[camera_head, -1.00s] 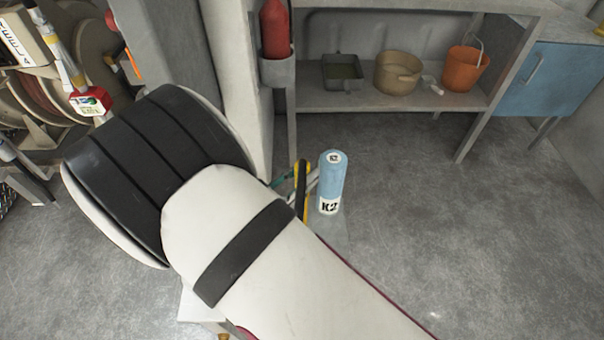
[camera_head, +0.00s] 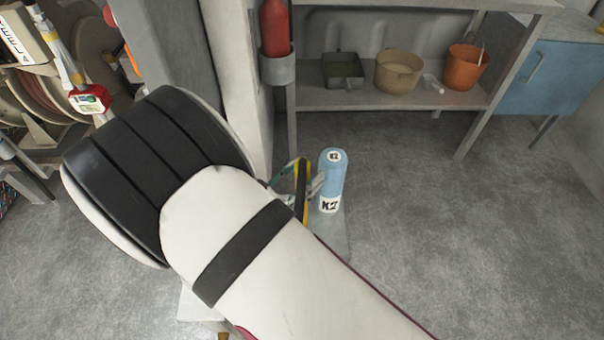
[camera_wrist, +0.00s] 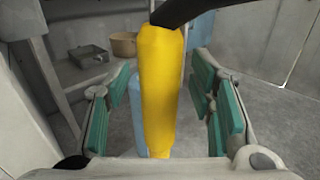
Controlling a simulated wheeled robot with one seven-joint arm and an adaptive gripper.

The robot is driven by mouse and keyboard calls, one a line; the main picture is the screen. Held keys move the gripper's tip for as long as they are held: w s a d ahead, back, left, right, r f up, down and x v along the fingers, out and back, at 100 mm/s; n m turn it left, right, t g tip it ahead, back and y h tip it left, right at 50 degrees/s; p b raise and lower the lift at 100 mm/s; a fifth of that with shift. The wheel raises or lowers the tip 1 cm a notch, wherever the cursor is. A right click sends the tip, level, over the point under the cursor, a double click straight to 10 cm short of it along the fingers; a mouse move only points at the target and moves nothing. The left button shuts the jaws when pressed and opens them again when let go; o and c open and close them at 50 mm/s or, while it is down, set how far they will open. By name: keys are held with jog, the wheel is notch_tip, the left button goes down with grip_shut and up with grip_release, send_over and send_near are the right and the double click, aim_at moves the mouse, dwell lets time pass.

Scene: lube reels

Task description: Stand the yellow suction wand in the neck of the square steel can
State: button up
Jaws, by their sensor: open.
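The yellow suction wand (camera_wrist: 162,95) stands roughly upright between my finger pads in the wrist view, with a dark hose or tube at its top. Its yellow edge also shows in the head view (camera_head: 307,178). My gripper (camera_wrist: 158,115) is open, with teal pads on both sides of the wand and visible gaps beside it. In the head view my gripper (camera_head: 301,183) is just left of a blue cylinder marked K2. My arm hides much of the area below. I cannot make out the square steel can or its neck in either view.
The blue K2 cylinder (camera_head: 332,180) stands close right of my gripper, on a grey surface. Behind are a shelf (camera_head: 400,103) with a grey pan (camera_head: 343,71), a tan pot (camera_head: 398,72) and an orange bucket (camera_head: 467,68). Open floor lies right.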

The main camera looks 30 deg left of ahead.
notch_tip(320, 180, up, 10)
dwell(0.5)
